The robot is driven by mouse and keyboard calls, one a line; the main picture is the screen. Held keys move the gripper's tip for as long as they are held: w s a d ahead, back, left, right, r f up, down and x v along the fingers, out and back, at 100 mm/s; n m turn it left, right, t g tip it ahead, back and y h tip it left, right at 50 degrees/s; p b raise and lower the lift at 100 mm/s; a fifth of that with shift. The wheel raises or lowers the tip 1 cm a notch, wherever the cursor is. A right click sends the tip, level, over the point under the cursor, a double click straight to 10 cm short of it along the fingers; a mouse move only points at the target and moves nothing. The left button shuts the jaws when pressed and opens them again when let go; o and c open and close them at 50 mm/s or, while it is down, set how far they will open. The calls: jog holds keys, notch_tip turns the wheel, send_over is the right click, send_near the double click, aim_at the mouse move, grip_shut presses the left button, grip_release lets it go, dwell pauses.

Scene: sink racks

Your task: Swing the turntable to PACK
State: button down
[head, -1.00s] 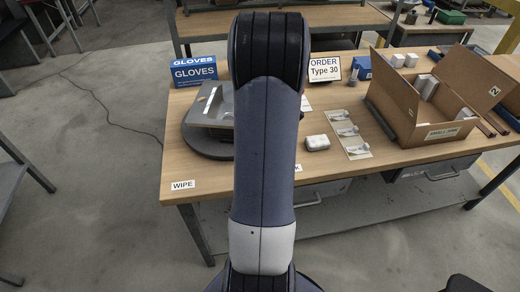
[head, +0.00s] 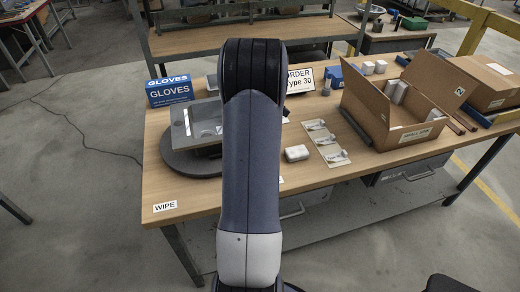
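The turntable (head: 180,162) is a dark grey round disc on the left part of the wooden table. A grey, shallow tray-like piece (head: 197,123) sits tilted on top of it. My arm stands upright in the middle of the view and hides the right side of the turntable. A "WIPE" label (head: 165,206) is on the table's front left corner. A second label by the arm is almost fully hidden, and I cannot read it. No "PACK" label is readable. My gripper does not show.
A blue gloves box (head: 169,91) stands behind the turntable, and an order sign (head: 300,80) behind my arm. Right of the arm are a white packet (head: 297,153), a card with small parts (head: 326,144) and an open cardboard box (head: 402,108).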

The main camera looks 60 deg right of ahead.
jog(key=shift+d+r, duration=0.1)
jog(key=shift+d, duration=0.15)
jog(key=c, duration=1.3)
grip_release()
jog(key=shift+d, duration=0.1)
jog(key=shift+c, duration=0.2)
jog(key=shift+o, duration=1.4)
notch_tip(320, 180, up, 11)
jog(key=shift+f, duration=0.2)
